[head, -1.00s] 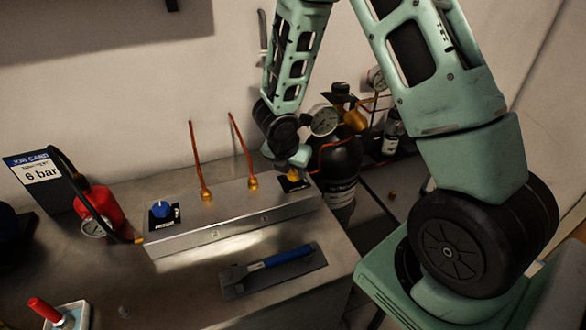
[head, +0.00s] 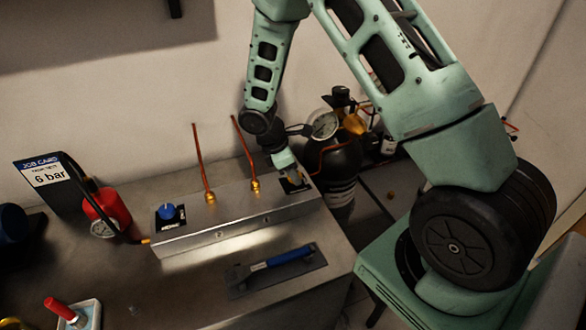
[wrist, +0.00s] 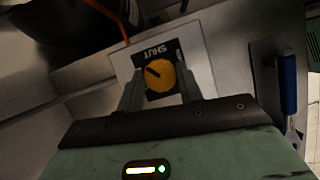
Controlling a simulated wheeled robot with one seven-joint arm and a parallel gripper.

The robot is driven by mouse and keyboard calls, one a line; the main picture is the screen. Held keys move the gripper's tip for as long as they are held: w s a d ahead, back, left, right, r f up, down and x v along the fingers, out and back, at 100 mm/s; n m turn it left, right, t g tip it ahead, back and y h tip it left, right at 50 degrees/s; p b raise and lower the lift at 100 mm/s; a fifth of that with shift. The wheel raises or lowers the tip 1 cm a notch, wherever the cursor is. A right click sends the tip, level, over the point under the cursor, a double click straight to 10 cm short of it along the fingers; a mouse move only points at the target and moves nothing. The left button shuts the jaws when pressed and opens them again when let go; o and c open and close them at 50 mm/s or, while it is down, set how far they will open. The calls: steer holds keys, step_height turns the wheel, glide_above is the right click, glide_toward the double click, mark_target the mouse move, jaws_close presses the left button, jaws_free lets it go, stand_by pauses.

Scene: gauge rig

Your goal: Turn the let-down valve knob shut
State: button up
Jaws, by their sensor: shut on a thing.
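The let-down valve knob is a round orange-yellow knob (wrist: 160,75) on a dark plate lettered SHUT. In the wrist view its dark pointer mark slants to the upper left, toward the SHUT lettering. My gripper (wrist: 161,86) has one finger on each side of the knob and is shut on it. In the head view my gripper (head: 291,175) reaches down to the right end of the metal manifold block (head: 225,229). There the fingers and wrist largely hide the knob.
A blue knob (head: 167,212) and two upright copper tubes (head: 203,165) stand on the block. A blue-handled tool (head: 288,257) lies in front. A red bottle (head: 107,207) and job card (head: 45,172) reading 6 bar stand left. A dark cylinder with gauge (head: 324,124) stands close behind right.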

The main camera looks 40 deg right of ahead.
steer(key=m+g, duration=0.1)
steer(key=m, duration=0.2)
steer(key=shift+w+m+y, duration=0.1)
steer(key=shift+m+y, duration=0.3)
steer(key=shift+w+d+m+g+y, duration=0.1)
steer(key=shift+m+g+y, duration=0.15)
steer(key=shift+m, duration=0.65)
steer(key=shift+d+m+g+y, duration=0.1)
steer(key=shift+m+g+y, duration=0.15)
steer(key=shift+m, duration=0.65)
steer(key=o, duration=1)
steer(key=shift+r, duration=0.1)
steer(key=b+v, duration=0.3)
steer(key=v, duration=1.4)
steer(key=shift+w+a+r, duration=0.1)
